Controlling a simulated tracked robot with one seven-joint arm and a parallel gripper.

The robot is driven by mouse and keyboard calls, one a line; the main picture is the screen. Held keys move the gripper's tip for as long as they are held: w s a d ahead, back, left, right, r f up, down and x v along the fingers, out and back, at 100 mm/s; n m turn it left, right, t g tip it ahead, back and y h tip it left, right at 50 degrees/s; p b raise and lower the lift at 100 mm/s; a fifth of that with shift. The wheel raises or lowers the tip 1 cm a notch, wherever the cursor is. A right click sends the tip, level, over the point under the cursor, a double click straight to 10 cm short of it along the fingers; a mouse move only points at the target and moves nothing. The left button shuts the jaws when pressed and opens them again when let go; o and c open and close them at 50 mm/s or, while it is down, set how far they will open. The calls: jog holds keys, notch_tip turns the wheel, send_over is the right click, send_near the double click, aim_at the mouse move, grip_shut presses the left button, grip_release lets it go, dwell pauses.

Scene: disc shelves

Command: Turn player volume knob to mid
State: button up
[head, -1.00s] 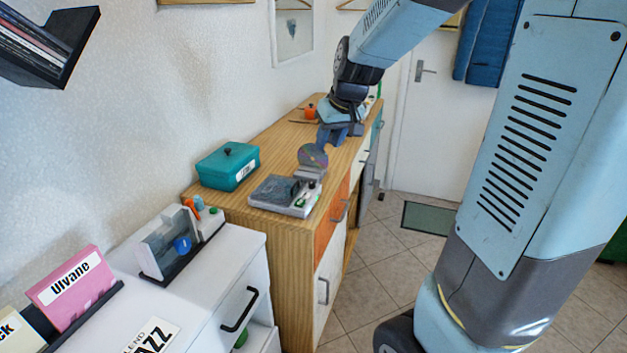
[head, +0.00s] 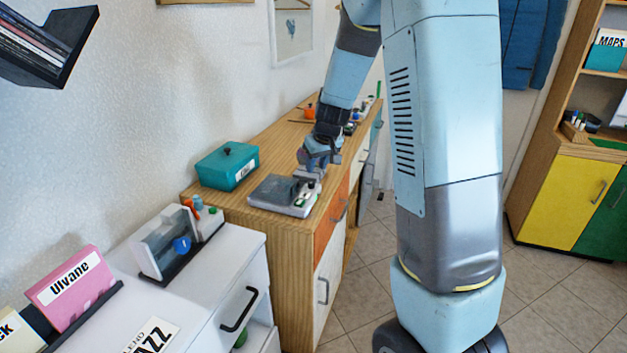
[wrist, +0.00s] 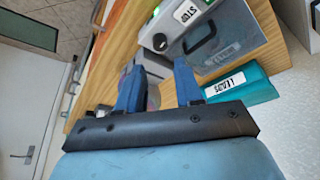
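The grey player (head: 276,197) sits on the wooden cabinet top, with a dark lid and small controls on its right side. In the wrist view the player (wrist: 176,22) shows a STOP label, a green light and a dark round knob (wrist: 159,42). I cannot read the knob's setting. My gripper (head: 312,168) is just above the player's far end. In the wrist view my gripper (wrist: 160,66) has two blue fingers spread apart, pointing toward the player and short of the knob. Part of a shiny disc (wrist: 153,98) shows between the fingers. No finger visibly touches the knob.
A teal box (head: 227,166) stands left of the player by the wall. A white cabinet (head: 225,262) with disc holders is in front. Small items, including an orange pot (head: 309,112), stand farther back. A yellow and green cabinet (head: 565,200) is at right.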

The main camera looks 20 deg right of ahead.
aim_at(312, 182)
jog(key=x, duration=0.8)
jog(key=shift+r, duration=0.1)
jog(key=shift+c, duration=0.5)
grip_shut()
jog(key=shift+d, duration=0.3)
jog(key=shift+a, duration=0.3)
